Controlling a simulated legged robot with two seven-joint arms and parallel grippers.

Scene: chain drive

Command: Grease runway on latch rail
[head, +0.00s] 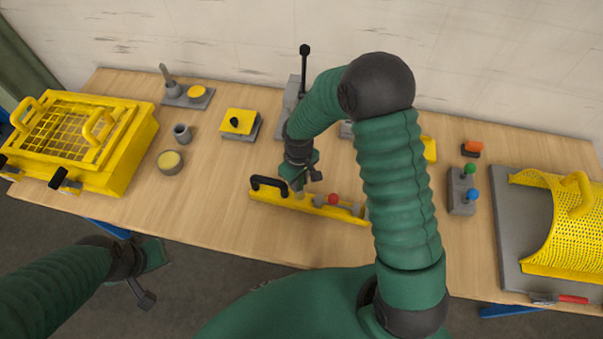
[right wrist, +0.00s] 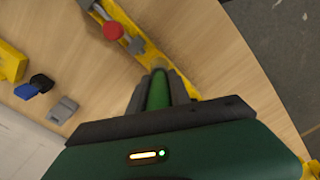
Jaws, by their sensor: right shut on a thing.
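The latch rail (head: 285,201) is a long yellow bar with a black handle (head: 268,183) at its left end and a red knob (head: 333,199) near grey fittings. The rail (right wrist: 195,78) and red knob (right wrist: 113,31) also show in the right wrist view. My right gripper (head: 301,182) is over the rail's left part, shut on a green-handled tool (right wrist: 157,93) with a pale tip. The tip is at or just above the rail; contact cannot be told. My left gripper (head: 145,290) hangs at lower left, before the table edge; its jaws are unclear.
A round tin with yellow contents (head: 170,162) and a grey cup (head: 182,133) stand left. A yellow grid cover (head: 125,150) is far left, a curved mesh guard (head: 570,225) far right. A grey block with green and blue knobs (head: 461,200) stands right.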

